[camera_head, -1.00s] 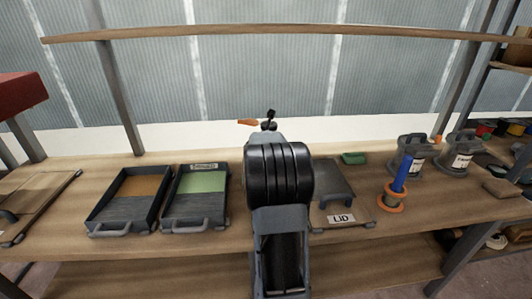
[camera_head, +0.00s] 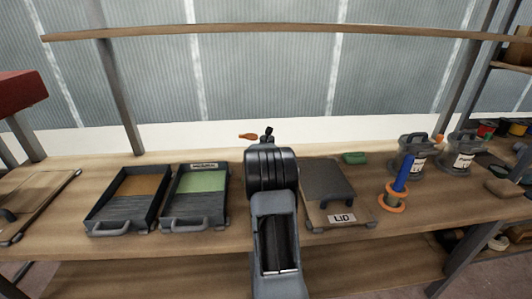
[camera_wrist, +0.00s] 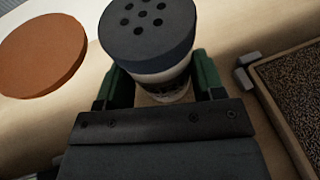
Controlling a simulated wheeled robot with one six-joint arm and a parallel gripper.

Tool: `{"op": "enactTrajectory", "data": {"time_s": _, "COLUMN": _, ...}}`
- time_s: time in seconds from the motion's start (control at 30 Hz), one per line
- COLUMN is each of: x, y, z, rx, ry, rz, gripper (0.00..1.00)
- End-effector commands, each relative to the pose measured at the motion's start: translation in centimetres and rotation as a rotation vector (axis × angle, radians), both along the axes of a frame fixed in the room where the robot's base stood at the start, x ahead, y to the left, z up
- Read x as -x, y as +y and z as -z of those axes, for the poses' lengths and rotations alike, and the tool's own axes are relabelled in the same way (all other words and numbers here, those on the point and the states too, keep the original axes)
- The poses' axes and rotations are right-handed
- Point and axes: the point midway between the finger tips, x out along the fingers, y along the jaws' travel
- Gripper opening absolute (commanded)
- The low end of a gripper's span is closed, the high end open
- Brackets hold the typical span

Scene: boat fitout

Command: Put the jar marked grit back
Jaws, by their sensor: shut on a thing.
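In the wrist view my gripper (camera_wrist: 160,78) is shut on a small jar (camera_wrist: 165,86). The jar has a dark round lid with several holes, and its pale body shows between the green fingers. Its label is mostly hidden and I cannot read it. In the head view my arm hides most of the gripper and jar; only a small dark part of the gripper end (camera_head: 267,134) shows above it, over the back of the bench.
An orange disc (camera_wrist: 42,55) lies left of the jar in the wrist view. Two trays, brown (camera_head: 92,225) and green (camera_head: 168,220), stand left.

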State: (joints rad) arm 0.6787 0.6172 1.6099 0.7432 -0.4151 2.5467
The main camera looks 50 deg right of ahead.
Motion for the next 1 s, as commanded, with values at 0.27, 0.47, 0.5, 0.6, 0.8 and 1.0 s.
{"op": "enactTrajectory", "data": {"time_s": 0.27, "x": -0.01, "y": -0.02, "z": -0.08, "rx": 0.003, "ry": -0.002, "rz": 0.0, "gripper": 0.15}}
{"op": "enactTrajectory", "data": {"time_s": 0.47, "x": 0.01, "y": 0.01, "z": 0.2, "rx": 0.001, "ry": 0.001, "rz": 0.0, "gripper": 0.69}}
{"op": "enactTrajectory", "data": {"time_s": 0.5, "x": 0.01, "y": 0.01, "z": 0.2, "rx": 0.001, "ry": 0.001, "rz": 0.0, "gripper": 0.73}}
{"op": "enactTrajectory", "data": {"time_s": 0.6, "x": 0.0, "y": 0.02, "z": 0.2, "rx": 0.001, "ry": 0.001, "rz": 0.0, "gripper": 0.82}}
{"op": "enactTrajectory", "data": {"time_s": 0.8, "x": 0.0, "y": 0.02, "z": 0.21, "rx": 0.001, "ry": 0.001, "rz": 0.0, "gripper": 0.88}}
{"op": "enactTrajectory", "data": {"time_s": 1.0, "x": 0.0, "y": 0.02, "z": -0.31, "rx": 0.0, "ry": 0.001, "rz": 0.0, "gripper": 0.88}}
